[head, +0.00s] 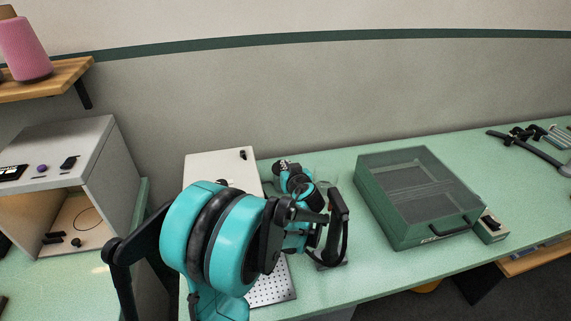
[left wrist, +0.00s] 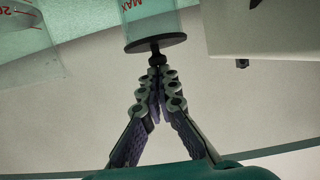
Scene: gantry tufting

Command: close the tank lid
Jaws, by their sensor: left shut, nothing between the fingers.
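In the left wrist view, the clear tank (left wrist: 150,20) with a red MAX mark is at the top centre. A dark round lid (left wrist: 158,43) lies across its end, with a small dark knob (left wrist: 157,59) on it. I cannot tell whether the lid is fully seated. My left gripper (left wrist: 158,70) is shut and empty, its tips right at the knob; whether they touch is unclear. In the head view, my left arm reaches over the bench, and I cannot make out the tank there. My right gripper is not in view.
A green box with a see-through mesh top (head: 420,190) stands right of my arm on the green bench (head: 335,285). Tools (head: 540,140) lie at far right. In the left wrist view, a graduated clear vessel (left wrist: 30,55) is at left.

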